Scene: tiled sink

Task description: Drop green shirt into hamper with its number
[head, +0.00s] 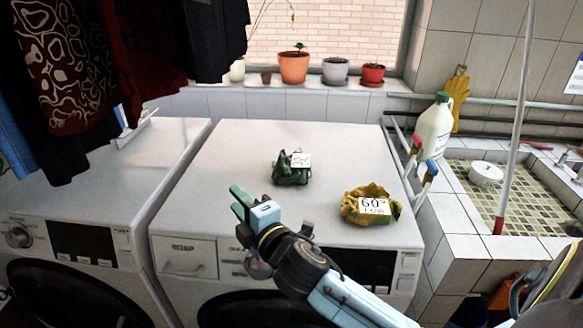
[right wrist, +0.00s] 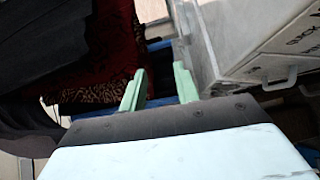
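The green shirt (head: 291,168) lies crumpled on top of the right washing machine, with a small white number label on it that I cannot read clearly. A yellow crumpled cloth (head: 371,206) with a "60°" label lies to its right, nearer the front edge. My right gripper (head: 238,202) is in front of and to the left of the green shirt, apart from it. In the right wrist view its green fingers (right wrist: 160,90) are spread with nothing between them. My left gripper is not in view. I see no hamper that I can make out.
The right washing machine (head: 225,150) has a clear top around the cloths. Another washing machine (head: 160,150) stands to the left under hanging clothes (head: 65,60). A white bottle (head: 433,130) and a tiled sink (head: 470,195) are at the right. Potted plants (head: 293,67) line the sill.

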